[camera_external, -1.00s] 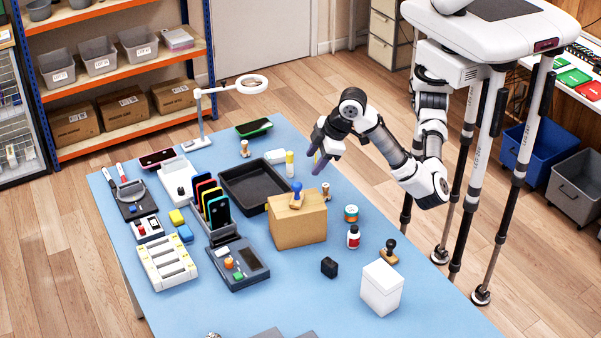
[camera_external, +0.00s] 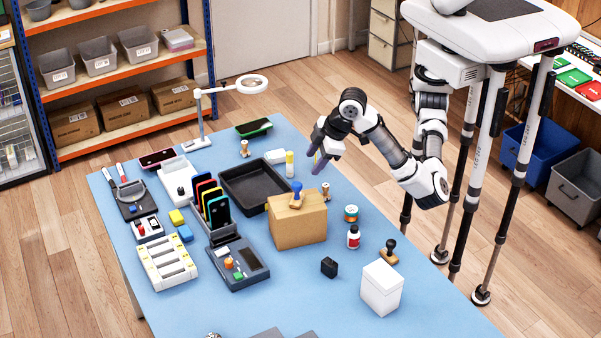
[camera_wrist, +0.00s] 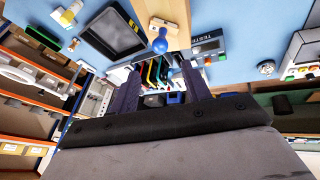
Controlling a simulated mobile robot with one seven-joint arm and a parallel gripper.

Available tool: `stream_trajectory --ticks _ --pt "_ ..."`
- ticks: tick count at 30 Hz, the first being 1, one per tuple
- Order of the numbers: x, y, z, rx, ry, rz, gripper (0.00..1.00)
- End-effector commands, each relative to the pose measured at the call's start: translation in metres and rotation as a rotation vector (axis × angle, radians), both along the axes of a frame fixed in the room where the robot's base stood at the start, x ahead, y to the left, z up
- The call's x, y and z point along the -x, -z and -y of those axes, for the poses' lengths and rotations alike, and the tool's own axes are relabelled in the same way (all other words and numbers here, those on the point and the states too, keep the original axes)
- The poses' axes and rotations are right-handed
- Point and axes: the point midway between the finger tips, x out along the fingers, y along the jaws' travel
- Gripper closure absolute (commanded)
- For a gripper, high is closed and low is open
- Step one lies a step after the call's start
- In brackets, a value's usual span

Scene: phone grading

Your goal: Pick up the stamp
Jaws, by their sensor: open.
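A stamp with a blue knob and wooden base (camera_external: 297,194) stands upright on top of a cardboard box (camera_external: 298,228). Its blue knob (camera_wrist: 160,45) also shows in the wrist view, beyond and between my fingertips. A stamp with a black handle and wooden base (camera_external: 389,252) stands on the blue table at the right. Small wooden, stamp-like pieces stand behind the box (camera_external: 325,191) and near the back of the table (camera_external: 244,149). My gripper (camera_external: 316,153) is open and empty, above and behind the box, apart from every stamp. Its two dark fingers (camera_wrist: 160,75) show in the wrist view.
A black tray (camera_external: 232,181) lies left of the box, with a rack of phones (camera_external: 212,205) in front of it. A white box (camera_external: 382,288), a red-labelled bottle (camera_external: 353,237) and a small black block (camera_external: 329,267) stand at the right.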

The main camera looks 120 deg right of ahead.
Motion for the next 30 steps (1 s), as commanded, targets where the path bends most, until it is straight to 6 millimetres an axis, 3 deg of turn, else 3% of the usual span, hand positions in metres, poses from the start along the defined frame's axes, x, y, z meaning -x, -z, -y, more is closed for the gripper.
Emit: stream_trajectory --ticks 5,8,12,16,21,24,27,30 --pt "-0.008 0.006 0.019 -0.008 0.024 -0.012 0.53" --pt "-0.023 0.016 0.059 -0.024 0.071 -0.036 0.53" --pt "-0.042 0.037 0.142 -0.072 0.157 -0.076 0.53" --pt "-0.046 0.057 0.225 -0.127 0.234 -0.103 0.53" --pt "-0.032 0.082 0.332 -0.210 0.329 -0.117 0.53" --pt "-0.016 0.094 0.386 -0.255 0.375 -0.113 0.53" --pt "0.000 0.103 0.426 -0.290 0.408 -0.106 0.53" --pt "0.012 0.108 0.451 -0.314 0.428 -0.098 0.53"
